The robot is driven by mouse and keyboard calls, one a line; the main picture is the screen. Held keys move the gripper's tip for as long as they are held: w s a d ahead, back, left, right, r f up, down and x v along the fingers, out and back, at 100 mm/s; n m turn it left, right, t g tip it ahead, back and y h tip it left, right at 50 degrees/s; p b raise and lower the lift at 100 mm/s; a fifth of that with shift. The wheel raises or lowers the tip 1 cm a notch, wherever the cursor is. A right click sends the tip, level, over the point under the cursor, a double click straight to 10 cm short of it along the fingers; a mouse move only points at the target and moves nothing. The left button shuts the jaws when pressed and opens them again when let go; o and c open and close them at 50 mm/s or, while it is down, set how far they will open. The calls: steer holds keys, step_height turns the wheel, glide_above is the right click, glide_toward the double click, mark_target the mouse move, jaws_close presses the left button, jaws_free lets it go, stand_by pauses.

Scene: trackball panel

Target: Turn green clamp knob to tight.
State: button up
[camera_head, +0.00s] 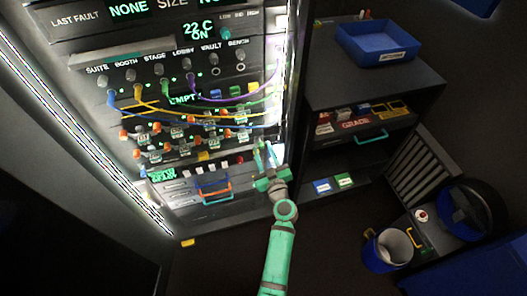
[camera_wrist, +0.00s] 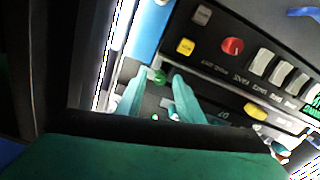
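A small green knob (camera_wrist: 159,76), which looks like the clamp knob, sits on a dark panel strip in the wrist view. My gripper (camera_wrist: 160,80) is open, with its two teal fingers apart and the knob showing between the fingertips. I cannot tell whether either finger touches it. In the head view my gripper (camera_head: 264,158) is at the lower right edge of the lit panel rack (camera_head: 215,170). There the knob cannot be made out behind or beside the fingers. The knob's pointer and any tight mark are too small to read.
Near the fingers are a red knob (camera_wrist: 232,46), a yellow square button (camera_wrist: 186,46), a yellow knob (camera_wrist: 255,111) and white switches (camera_wrist: 261,62). Cables cross the rack above my gripper. A dark shelf unit with a blue bin (camera_head: 378,43) stands to the right.

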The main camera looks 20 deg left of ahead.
jaws_close()
